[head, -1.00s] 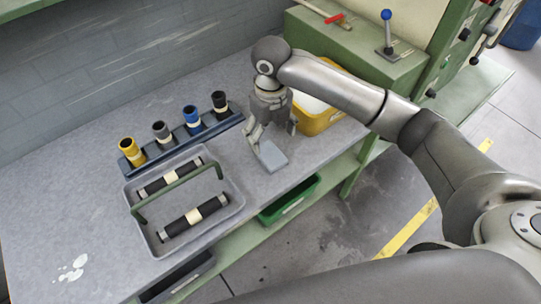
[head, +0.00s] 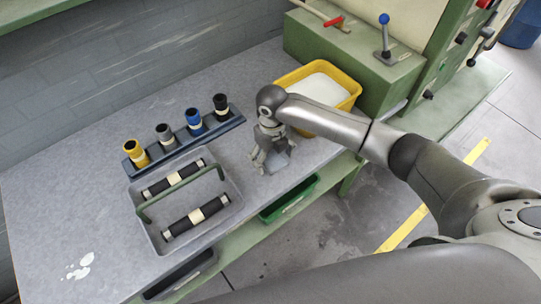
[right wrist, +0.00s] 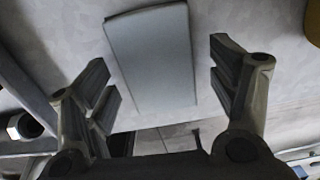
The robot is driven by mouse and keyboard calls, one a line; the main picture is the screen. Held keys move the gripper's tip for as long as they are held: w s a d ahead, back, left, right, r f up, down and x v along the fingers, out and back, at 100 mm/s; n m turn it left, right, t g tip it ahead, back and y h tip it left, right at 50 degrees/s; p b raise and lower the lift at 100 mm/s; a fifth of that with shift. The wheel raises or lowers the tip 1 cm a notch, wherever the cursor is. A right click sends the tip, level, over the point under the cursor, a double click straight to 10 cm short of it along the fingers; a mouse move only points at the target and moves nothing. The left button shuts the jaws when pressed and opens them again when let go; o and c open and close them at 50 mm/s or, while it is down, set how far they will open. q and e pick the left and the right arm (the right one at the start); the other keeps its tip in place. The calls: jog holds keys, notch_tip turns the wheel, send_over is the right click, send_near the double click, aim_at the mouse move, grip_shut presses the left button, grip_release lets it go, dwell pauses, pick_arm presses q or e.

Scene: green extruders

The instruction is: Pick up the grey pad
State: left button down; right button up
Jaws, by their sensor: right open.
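The grey pad (head: 277,164) is a flat, light grey slab on the worktable near its front edge, partly hidden by my right gripper in the head view. My right gripper (head: 272,160) points down over the pad, open and empty. In the right wrist view the pad (right wrist: 152,55) shows between the two spread fingers of the right gripper (right wrist: 162,80), with a gap on each side. I cannot tell the exact height of the fingertips above the table. My left gripper is not in view.
A grey tray (head: 152,232) with two black rollers and a green handle stands left of the pad. Behind it a dark rack (head: 214,130) holds several coloured cylinders. A yellow bin (head: 347,80) is at the back right. A green bin (head: 290,200) sits below the table edge.

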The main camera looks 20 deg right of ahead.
jog(key=shift+c, duration=0.2)
jog(key=c, duration=1.1)
jog(key=shift+o, duration=0.2)
jog(key=shift+r, duration=0.1)
jog(key=shift+r+b, duration=0.45)
jog(key=shift+r, duration=0.05)
jog(key=s+a+r+b, duration=0.3)
jog(key=s+a+r, duration=0.5)
jog(key=s+r, duration=0.3)
jog(key=shift+s+r, duration=0.25)
jog(key=shift+r, duration=0.2)
